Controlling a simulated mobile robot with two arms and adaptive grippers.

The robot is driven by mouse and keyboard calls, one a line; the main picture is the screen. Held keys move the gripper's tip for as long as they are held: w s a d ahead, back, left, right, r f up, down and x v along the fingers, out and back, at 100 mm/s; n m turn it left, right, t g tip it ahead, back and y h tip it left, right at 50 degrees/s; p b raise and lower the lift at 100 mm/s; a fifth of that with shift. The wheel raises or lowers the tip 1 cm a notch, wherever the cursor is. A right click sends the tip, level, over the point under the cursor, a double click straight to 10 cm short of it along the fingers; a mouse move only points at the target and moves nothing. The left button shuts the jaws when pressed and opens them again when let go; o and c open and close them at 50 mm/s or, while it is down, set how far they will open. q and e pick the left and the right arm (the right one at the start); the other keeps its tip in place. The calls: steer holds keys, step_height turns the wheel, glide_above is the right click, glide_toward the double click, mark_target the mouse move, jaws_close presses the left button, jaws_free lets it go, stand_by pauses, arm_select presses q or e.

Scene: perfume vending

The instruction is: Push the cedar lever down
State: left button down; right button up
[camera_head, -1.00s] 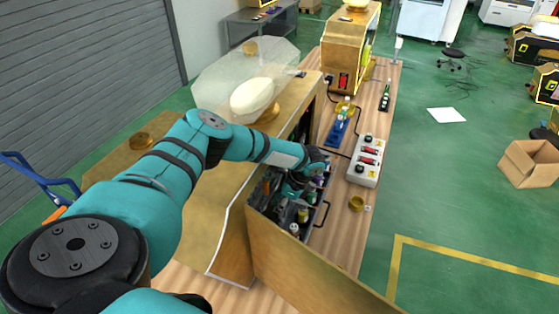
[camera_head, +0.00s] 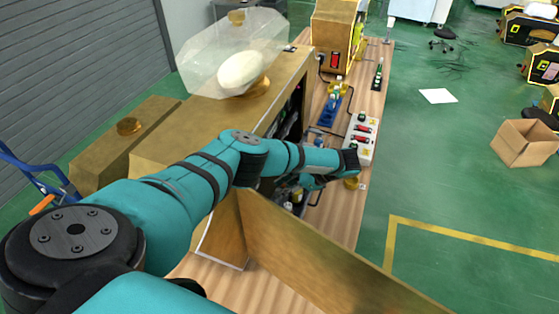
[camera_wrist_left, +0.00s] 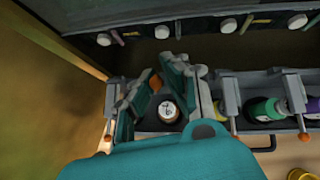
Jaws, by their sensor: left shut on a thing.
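My left gripper (camera_wrist_left: 160,80) reaches over a row of bottles in the left wrist view. Its two teal-padded fingers close around a small orange-ended piece (camera_wrist_left: 154,82), which looks like the raised cedar lever, though no label is readable. A dark bottle with a pale round top (camera_wrist_left: 168,110) stands upright below and between the fingers. Other grey levers with orange ends sit lowered to the right (camera_wrist_left: 232,105) and further right (camera_wrist_left: 296,105). In the head view my left gripper (camera_head: 305,184) hangs over the open bottle compartment, and my arm hides most of it. My right gripper is not in view.
A green bottle (camera_wrist_left: 264,110) stands to the right in the row. A brown panel (camera_head: 320,255) stands open in front. A button box (camera_head: 361,138) and a brass cup (camera_head: 351,184) are on the wooden table's right side.

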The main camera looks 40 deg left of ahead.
arm_select(q)
steer(key=shift+d+f+g+y+b, duration=0.3)
steer(key=shift+d+f+y+b, duration=0.3)
steer(key=shift+y+b, duration=0.3)
steer(key=shift+r, duration=0.1)
steer(key=c, duration=1.5)
jaws_free()
steer(key=shift+s, duration=0.1)
steer(key=shift+r, duration=0.15)
steer(key=v, duration=1.2)
